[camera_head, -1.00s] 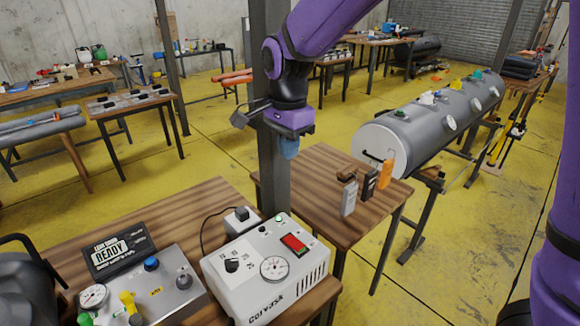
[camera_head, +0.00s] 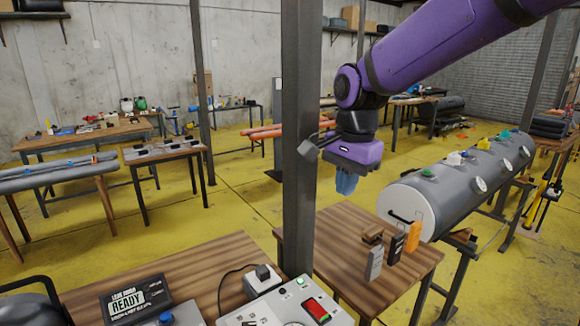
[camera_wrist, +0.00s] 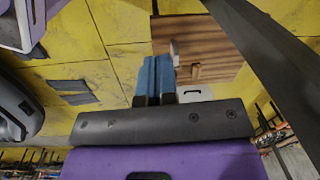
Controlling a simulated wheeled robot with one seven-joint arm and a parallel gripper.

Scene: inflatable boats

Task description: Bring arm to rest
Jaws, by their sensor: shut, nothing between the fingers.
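My gripper (camera_head: 346,184) hangs pointing down from my purple arm, in the air behind the grey post and above the far end of the small wooden table. Its blue fingers are together and hold nothing. In the wrist view the blue fingers of my gripper (camera_wrist: 154,76) lie side by side, with the wooden table (camera_wrist: 205,45) and yellow floor beyond them.
A dark steel post (camera_head: 299,140) stands close left of my gripper. A small table (camera_head: 335,240) holds several small upright packs beside a grey inflatable tube (camera_head: 455,195). A white control box (camera_head: 300,312) and a READY display (camera_head: 135,300) sit on the near bench.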

